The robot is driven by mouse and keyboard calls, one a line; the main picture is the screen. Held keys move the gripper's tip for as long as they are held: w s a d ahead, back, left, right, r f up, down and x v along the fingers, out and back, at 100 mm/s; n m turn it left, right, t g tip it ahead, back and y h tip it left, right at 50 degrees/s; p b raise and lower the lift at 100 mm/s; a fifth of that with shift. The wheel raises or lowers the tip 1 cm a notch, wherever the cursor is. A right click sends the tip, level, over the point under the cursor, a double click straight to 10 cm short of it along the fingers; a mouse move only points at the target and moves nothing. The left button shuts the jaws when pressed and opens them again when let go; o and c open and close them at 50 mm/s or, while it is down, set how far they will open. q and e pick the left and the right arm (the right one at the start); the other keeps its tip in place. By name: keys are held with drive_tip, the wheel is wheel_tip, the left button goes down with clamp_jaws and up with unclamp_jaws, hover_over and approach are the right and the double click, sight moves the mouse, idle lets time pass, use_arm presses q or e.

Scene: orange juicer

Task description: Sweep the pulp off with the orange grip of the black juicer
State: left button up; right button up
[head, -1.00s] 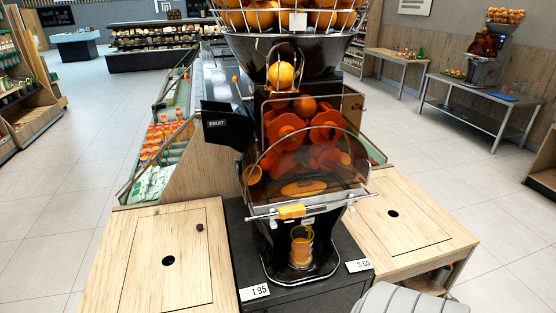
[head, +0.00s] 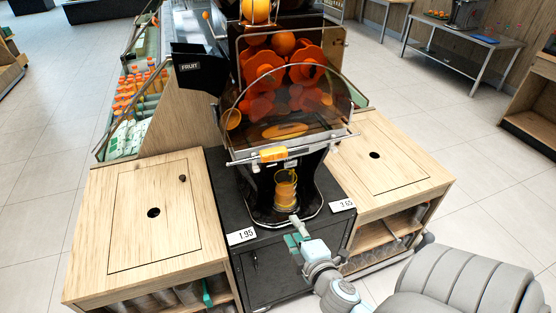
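The black juicer (head: 258,190) stands on a dark cabinet in the middle of the head view. Its orange grip (head: 273,154) sits on the metal bar along the lower front edge of the clear curved cover (head: 300,118), left of the bar's middle. Red-orange pressing parts and an orange half show behind the cover. I cannot make out the pulp separately. My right gripper (head: 297,232) is low in front of the juicer, below and to the right of the grip, apart from it. Its fingers look spread and empty. My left gripper is out of view.
A cup with orange contents (head: 286,188) stands under the juicer's spout. Price tags (head: 242,236) line the cabinet's front edge. Wooden counters (head: 110,200) flank the juicer. A black chute marked FRUIT (head: 195,67) sticks out at its left. Bottles fill a chilled shelf behind left.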

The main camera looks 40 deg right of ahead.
sight(276, 157)
wheel_tip(276, 157, up, 15)
drive_tip(key=n+t+h, duration=0.1)
drive_tip(key=n+t, duration=0.1)
drive_tip(key=t, duration=0.2)
drive_tip(key=shift+g, duration=0.3)
drive_tip(key=p+x, duration=0.1)
drive_tip(key=x, duration=0.5)
drive_tip(key=p+x, duration=0.1)
drive_tip(key=x, duration=0.5)
drive_tip(key=shift+a+f, duration=0.15)
drive_tip(key=shift+f, duration=0.1)
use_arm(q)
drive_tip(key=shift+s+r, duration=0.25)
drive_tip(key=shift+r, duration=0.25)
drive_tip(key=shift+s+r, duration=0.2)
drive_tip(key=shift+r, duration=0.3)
use_arm(e)
drive_tip(key=shift+w+d, duration=0.2)
drive_tip(key=shift+w, duration=0.5)
drive_tip(key=shift+c, duration=0.2)
drive_tip(key=shift+f, duration=0.1)
clamp_jaws()
